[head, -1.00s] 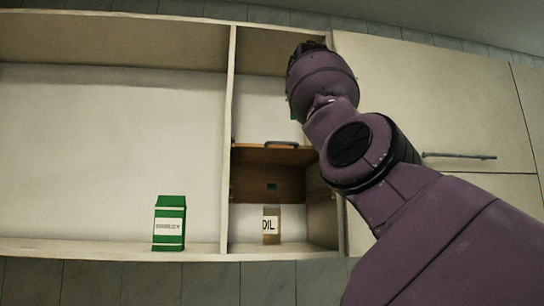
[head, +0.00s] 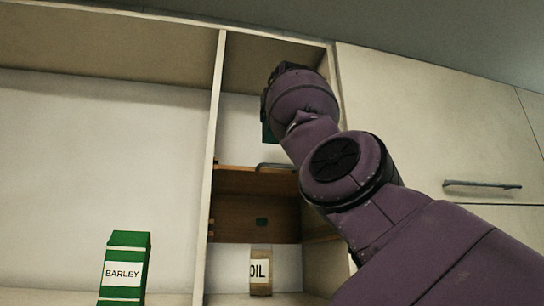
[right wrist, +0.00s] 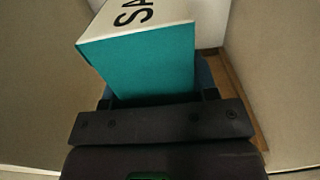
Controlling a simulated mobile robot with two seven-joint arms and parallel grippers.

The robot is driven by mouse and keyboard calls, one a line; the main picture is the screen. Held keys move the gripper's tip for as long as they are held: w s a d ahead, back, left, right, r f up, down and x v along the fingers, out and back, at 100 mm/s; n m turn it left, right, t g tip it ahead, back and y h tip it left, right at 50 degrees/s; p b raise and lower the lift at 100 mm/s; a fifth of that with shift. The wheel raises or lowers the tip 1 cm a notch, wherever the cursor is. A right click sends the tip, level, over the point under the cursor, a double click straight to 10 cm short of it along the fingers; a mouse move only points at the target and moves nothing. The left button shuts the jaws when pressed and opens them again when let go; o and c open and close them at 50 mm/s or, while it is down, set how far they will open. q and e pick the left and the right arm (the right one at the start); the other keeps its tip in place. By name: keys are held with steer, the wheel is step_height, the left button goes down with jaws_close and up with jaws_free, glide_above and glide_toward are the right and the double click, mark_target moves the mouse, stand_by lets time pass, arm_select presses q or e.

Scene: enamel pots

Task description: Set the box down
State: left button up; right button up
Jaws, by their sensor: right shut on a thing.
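A teal box (right wrist: 145,62) with a white face and the black letters "SA" fills the upper middle of the right wrist view. My right gripper (right wrist: 158,98) is shut on it; the dark gripper body lies below the box and the fingers are mostly hidden. In the head view only a small teal edge of the box (head: 267,133) shows beside my purple right wrist. The wrist is raised in front of the narrow cabinet compartment, above its wooden shelf (head: 240,181). Whether the box touches any surface cannot be told. My left gripper is not in view.
A green barley carton (head: 124,270) stands in the wide left compartment. An oil container (head: 260,272) stands below the wooden shelf. An upright divider (head: 211,160) separates the compartments. A closed cabinet door (head: 430,125) is at the right. The wide compartment is mostly free.

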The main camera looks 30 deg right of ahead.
mark_target(267, 137)
steer(key=shift+w+f, duration=0.15)
steer(key=shift+f, duration=0.15)
steer(key=shift+w+f, duration=0.2)
steer(key=shift+f, duration=0.3)
steer(key=shift+s+f, duration=0.15)
steer(key=shift+f, duration=0.8)
step_height(267, 137, down, 2)
steer(key=shift+f, duration=1.95)
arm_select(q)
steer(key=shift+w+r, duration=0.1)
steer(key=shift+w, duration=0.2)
